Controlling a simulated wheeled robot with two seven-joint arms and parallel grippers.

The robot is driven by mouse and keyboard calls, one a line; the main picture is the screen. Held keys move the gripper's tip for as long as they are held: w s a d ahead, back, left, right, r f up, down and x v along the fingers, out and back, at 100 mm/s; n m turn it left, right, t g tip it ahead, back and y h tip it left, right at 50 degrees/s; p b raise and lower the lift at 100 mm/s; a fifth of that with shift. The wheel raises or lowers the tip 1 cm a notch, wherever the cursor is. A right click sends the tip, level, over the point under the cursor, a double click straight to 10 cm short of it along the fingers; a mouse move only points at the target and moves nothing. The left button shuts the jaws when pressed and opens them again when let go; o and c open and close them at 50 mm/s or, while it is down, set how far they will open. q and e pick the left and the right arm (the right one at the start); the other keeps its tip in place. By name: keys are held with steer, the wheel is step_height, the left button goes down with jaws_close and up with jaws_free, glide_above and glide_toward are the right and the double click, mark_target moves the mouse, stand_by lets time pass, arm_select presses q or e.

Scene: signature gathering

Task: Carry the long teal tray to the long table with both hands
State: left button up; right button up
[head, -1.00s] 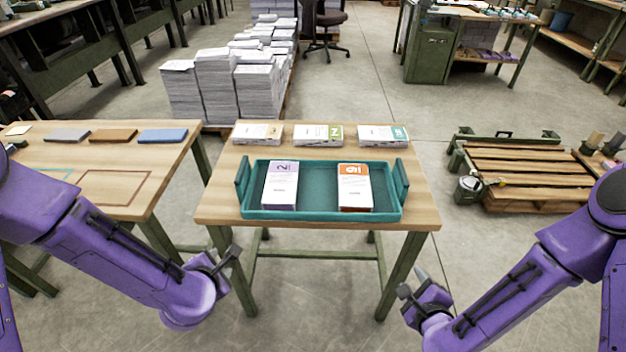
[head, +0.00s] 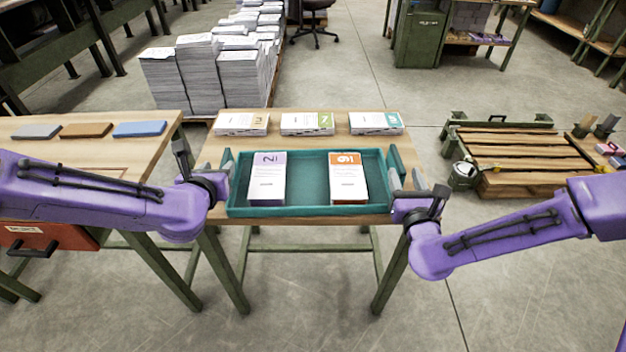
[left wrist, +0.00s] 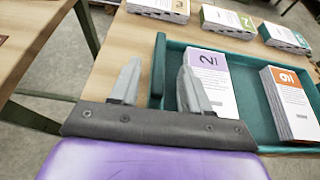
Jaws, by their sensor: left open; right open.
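The long teal tray (head: 310,211) lies on a small wooden table with green legs. It holds a purple-topped stack marked 2 (head: 267,180) on its left and an orange-topped stack marked 9 (head: 348,178) on its right. A raised handle stands at each short end. My left gripper (head: 205,165) is open and empty by the tray's left end; in the left wrist view its two fingers (left wrist: 158,85) show near the left handle (left wrist: 158,62). My right gripper (head: 418,190) is open by the tray's right end, near the right handle (head: 397,166). I see no contact with either handle.
Three booklet stacks line the small table's (head: 222,155) far edge, including a green one (head: 308,124). A long table (head: 90,150) at left bears grey, brown and blue pads. Paper piles (head: 190,75) stand behind. A wooden pallet (head: 520,155) is at right. The floor in front is clear.

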mark_target(224, 162)
arm_select(q)
steer(key=x, duration=0.5)
steer(key=shift+w+f, duration=0.1)
steer(key=shift+w, duration=0.05)
arm_select(e)
steer(key=w, duration=0.5)
steer(key=shift+w+a, duration=0.1)
steer(key=shift+w, duration=0.1)
arm_select(q)
jaws_close()
arm_select(e)
jaws_close()
steer(key=shift+r, duration=0.1)
